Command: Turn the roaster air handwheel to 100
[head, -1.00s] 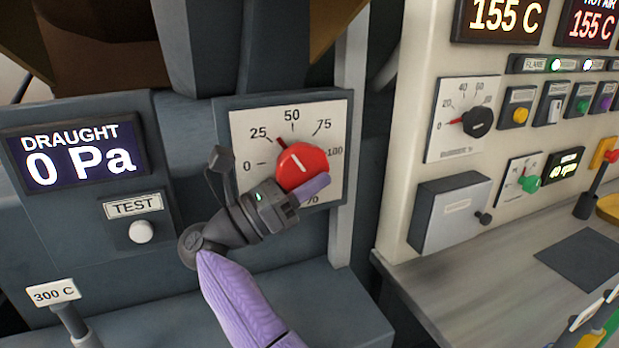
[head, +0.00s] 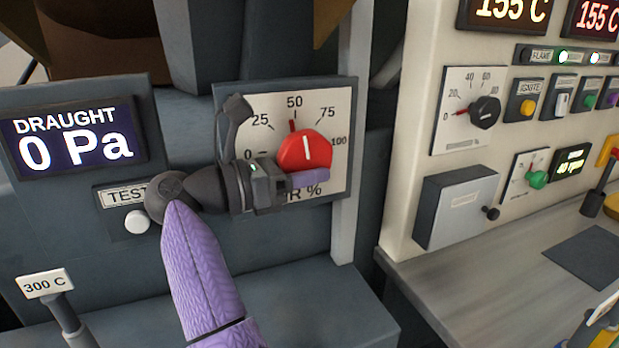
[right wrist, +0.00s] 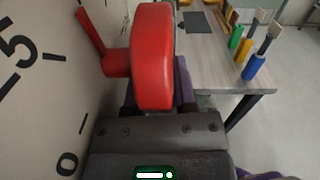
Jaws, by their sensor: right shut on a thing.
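The red handwheel (head: 305,151) sits on a white square dial marked 0, 25, 50, 75 and 100 (head: 297,110). Its red pointer stands at about 50 in the head view. My right gripper (head: 300,180) is at the wheel's lower left, shut on it, with a purple finger along its lower edge. In the right wrist view the red wheel (right wrist: 153,60) stands between the jaws, with its red pointer off to the left. Part of the dial's lower label is hidden behind the gripper. My left gripper is not in view.
A draught display (head: 75,143) reads 0 Pa, left of the dial. A white test button (head: 137,221) is close to my right wrist. A cream panel (head: 412,120) with a smaller dial, displays and buttons stands to the right, above a grey worktop (head: 500,270).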

